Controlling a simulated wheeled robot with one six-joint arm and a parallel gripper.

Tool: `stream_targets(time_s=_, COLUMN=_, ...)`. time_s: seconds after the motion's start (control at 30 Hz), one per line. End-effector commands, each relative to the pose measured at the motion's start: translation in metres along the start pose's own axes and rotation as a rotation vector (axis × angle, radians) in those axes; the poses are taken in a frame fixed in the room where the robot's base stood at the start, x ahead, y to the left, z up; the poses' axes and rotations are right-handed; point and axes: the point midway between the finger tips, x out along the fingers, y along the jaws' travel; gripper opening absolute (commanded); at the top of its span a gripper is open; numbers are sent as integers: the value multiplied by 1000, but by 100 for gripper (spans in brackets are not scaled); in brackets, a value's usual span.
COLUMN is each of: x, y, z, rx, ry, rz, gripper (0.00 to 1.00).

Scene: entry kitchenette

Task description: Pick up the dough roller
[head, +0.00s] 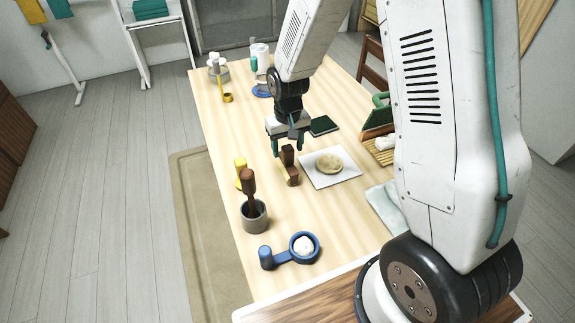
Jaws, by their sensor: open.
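What looks like the dough roller (291,176), with a dark brown upright handle and a yellowish lower part, stands on the table just left of a white board with a round of dough (330,163). My gripper (288,148) points down over it, with its jaws open and a teal finger on each side near the top of the handle. I cannot tell from this view whether the fingers touch the handle. The roller's lower part is small and partly unclear.
On the light wood table (225,130), a grey mortar with a brown pestle (249,188) and a yellow item (240,170) stand to the left. A blue scoop-like tool (290,252) with a white ball lies in front.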

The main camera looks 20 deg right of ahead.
Motion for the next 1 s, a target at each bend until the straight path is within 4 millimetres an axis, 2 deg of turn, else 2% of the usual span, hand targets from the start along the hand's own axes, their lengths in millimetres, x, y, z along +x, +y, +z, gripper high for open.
stream_targets(time_s=0.33, x=48, y=3, z=-6, rx=0, ry=-2, rz=0, gripper=56)
stream_targets(time_s=0.47, x=55, y=3, z=-6, rx=0, ry=-1, rz=0, gripper=56)
stream_targets(time_s=0.67, x=54, y=3, z=-6, rx=0, ry=0, rz=0, gripper=56)
stream_targets(time_s=0.87, x=54, y=3, z=-6, rx=0, ry=0, rz=0, gripper=1)
stream_targets(time_s=1.0, x=54, y=3, z=-6, rx=0, ry=0, rz=0, gripper=0)
